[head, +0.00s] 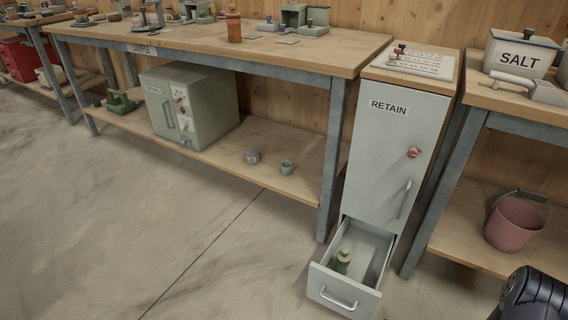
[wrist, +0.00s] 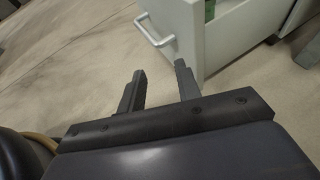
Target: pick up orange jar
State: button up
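In the head view only a dark part of my arm shows at the lower right; the fingers are out of that view.
The grey RETAIN cabinet (head: 388,140) has its bottom drawer (head: 330,287) pulled out, with a green bottle (head: 342,262) inside. Small boxes (head: 293,16) and cards stand near the jar. A pink bucket (head: 513,222) is on the right shelf. The floor at left is clear.

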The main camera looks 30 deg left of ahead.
aim_at(233, 26)
jog(key=k+u, duration=0.15)
jog(key=u, duration=1.1)
jog(key=i+l+u, duration=0.25)
jog(key=i, duration=0.2)
jog(key=i+l+u, duration=0.1)
jog(key=i+u, duration=0.15)
jog(key=i, duration=0.2)
